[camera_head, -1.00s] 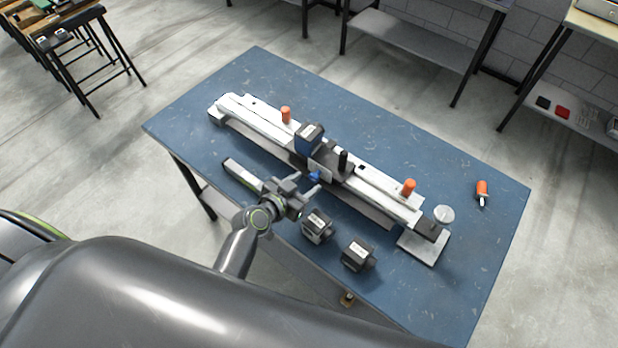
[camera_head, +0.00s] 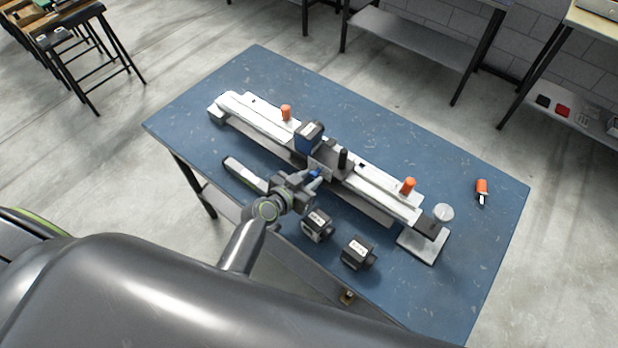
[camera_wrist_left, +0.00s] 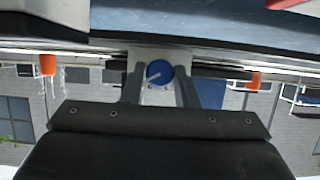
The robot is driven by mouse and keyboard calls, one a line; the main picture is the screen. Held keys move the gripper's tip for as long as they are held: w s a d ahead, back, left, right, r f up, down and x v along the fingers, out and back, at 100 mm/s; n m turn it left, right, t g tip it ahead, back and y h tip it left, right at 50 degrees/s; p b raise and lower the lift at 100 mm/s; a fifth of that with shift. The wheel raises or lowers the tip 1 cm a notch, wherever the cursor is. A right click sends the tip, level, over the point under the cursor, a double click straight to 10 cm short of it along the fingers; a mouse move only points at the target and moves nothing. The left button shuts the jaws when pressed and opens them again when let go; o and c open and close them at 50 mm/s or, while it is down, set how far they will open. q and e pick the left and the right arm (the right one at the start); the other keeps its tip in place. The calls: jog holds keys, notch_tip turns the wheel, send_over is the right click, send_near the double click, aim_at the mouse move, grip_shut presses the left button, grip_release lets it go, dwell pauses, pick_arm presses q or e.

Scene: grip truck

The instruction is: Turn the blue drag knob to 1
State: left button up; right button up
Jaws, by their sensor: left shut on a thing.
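The blue drag knob (camera_wrist_left: 159,73) shows in the left wrist view as a round blue dial with a white pointer line, on a light plate (camera_wrist_left: 146,54). The pointer slants; I cannot read any numbers around it. In the head view the knob (camera_head: 314,174) is a small blue spot on the front of the truck's carriage (camera_head: 331,163). My left gripper (camera_head: 312,181) reaches it from the front. In the left wrist view its two fingers (camera_wrist_left: 160,88) stand on either side of the knob, shut on it. My right gripper is not in view.
The white rail (camera_head: 253,115) with orange knobs (camera_head: 408,187) runs across the blue table (camera_head: 440,170). Two dark blocks (camera_head: 317,226) (camera_head: 357,253) stand close to my left arm. An orange-handled tool (camera_head: 482,190) lies at the right. The table's back is clear.

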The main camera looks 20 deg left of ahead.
pick_arm(q)
jog(key=shift+f+n+h+b, duration=0.15)
jog(key=shift+n+h+b, duration=0.25)
jog(key=shift+b, duration=0.25)
jog(key=n+h+b, duration=0.1)
jog(key=b, duration=0.1)
jog(key=n+b, duration=0.1)
jog(key=n, duration=0.1)
jog(key=shift+w+a+f+g+h+b, duration=0.1)
jog(key=shift+a+f+g+h+b, duration=0.1)
jog(key=shift+g+h+b, duration=0.2)
jog(key=n+h+b, duration=0.2)
jog(key=n+b, duration=0.1)
jog(key=b, duration=0.1)
jog(key=shift+a+f, duration=0.1)
jog(key=n+h+b, duration=0.1)
jog(key=n+b, duration=0.1)
jog(key=b, duration=0.1)
jog(key=shift+n+t+h+b, duration=0.3)
jog(key=shift+n+b, duration=0.3)
jog(key=shift+n, duration=0.1)
jog(key=o, duration=0.9)
jog(key=shift+o, duration=0.4)
